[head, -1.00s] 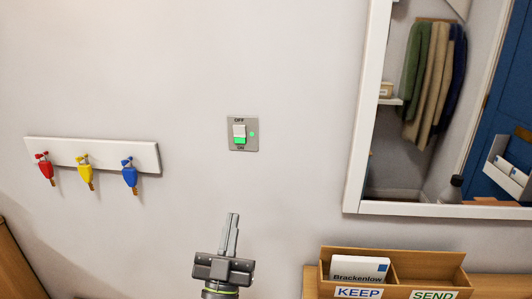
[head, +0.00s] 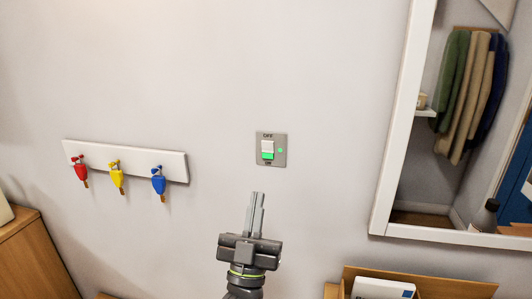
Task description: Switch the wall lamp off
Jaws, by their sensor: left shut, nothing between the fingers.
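The wall switch (head: 268,149) is a small grey plate on the white wall, marked OFF above and ON below. Its white rocker shows a green band at the lower end, and a small green light glows at its right. My left gripper (head: 257,196) is shut and empty, with its fingers pointing up. In the picture its fingertips are a little below the switch plate and apart from it. The lamp itself is not in view. My right gripper is not in view.
A white key rack (head: 178,164) with red, yellow and blue keys hangs left of the switch. A white-framed mirror (head: 388,180) hangs at the right. A wooden letter box (head: 455,289) stands at lower right, and a wooden cabinet (head: 35,260) at lower left. The wall around the switch is bare.

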